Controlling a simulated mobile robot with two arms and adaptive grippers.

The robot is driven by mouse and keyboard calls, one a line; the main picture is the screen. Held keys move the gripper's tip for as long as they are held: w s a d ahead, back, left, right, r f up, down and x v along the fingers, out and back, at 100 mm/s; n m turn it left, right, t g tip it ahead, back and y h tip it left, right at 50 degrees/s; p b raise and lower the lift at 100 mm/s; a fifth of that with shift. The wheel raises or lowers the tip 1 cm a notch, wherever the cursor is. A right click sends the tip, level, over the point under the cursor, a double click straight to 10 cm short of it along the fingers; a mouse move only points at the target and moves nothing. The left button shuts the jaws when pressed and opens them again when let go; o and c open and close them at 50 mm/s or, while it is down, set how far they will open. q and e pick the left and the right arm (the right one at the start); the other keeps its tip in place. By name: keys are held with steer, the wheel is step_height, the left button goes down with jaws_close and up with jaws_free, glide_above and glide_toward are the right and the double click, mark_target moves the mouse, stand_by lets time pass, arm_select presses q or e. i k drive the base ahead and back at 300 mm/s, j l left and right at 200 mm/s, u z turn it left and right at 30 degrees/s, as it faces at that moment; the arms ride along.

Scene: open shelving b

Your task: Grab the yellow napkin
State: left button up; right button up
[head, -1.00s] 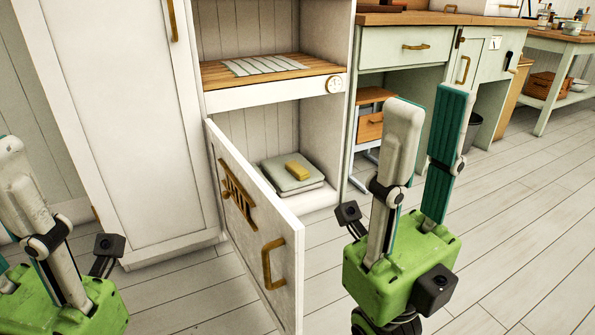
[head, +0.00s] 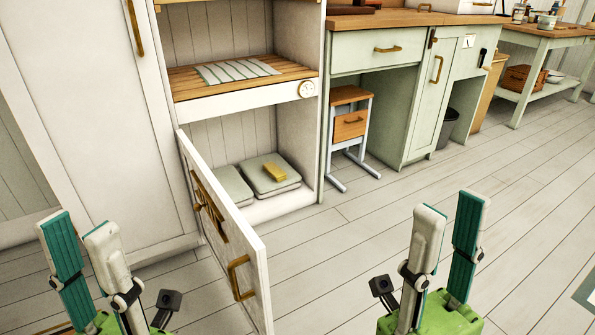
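A small yellow block-like item (head: 275,172), which may be the folded yellow napkin, lies on a pale grey-green folded stack (head: 258,182) in the lower compartment of the white cabinet. My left gripper (head: 75,232) is at the lower left, in front of the tall white cabinet, with its fingers apart and nothing between them. My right gripper (head: 448,228) is at the lower right above the floor, its fingers apart and empty. Both are well away from the yellow item.
The white cabinet door (head: 225,240) stands open towards me, left of the compartment opening. A second pale folded piece (head: 232,186) lies beside the stack. A small drawer stand (head: 350,128) is right of the cabinet. The floor (head: 335,260) in front is clear.

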mark_target(276, 173)
steer(key=i+l+z, duration=0.15)
steer(key=l+z, duration=0.25)
steer(key=i+l+z, duration=0.25)
steer(key=l+z, duration=0.15)
steer(key=i+l+z, duration=0.25)
steer(key=z, duration=0.15)
steer(key=i+l+u, duration=0.1)
steer(key=i, duration=0.25)
steer(key=i+l+u, duration=0.1)
steer(key=i+l, duration=0.2)
steer(key=i+j+u, duration=0.1)
steer(key=i+u, duration=0.15)
steer(key=u, duration=0.2)
steer(key=i+u, duration=0.25)
steer(key=u, duration=0.15)
steer(key=i+u, duration=0.25)
steer(key=u, duration=0.2)
steer(key=i+l+u, duration=0.1)
steer(key=u, duration=0.3)
steer(key=i+j+u, duration=0.1)
steer(key=i+u, duration=0.55)
steer(key=u, duration=0.15)
steer(key=i+l+u, duration=0.15)
steer(key=i+u, duration=0.25)
steer(key=k, duration=0.1)
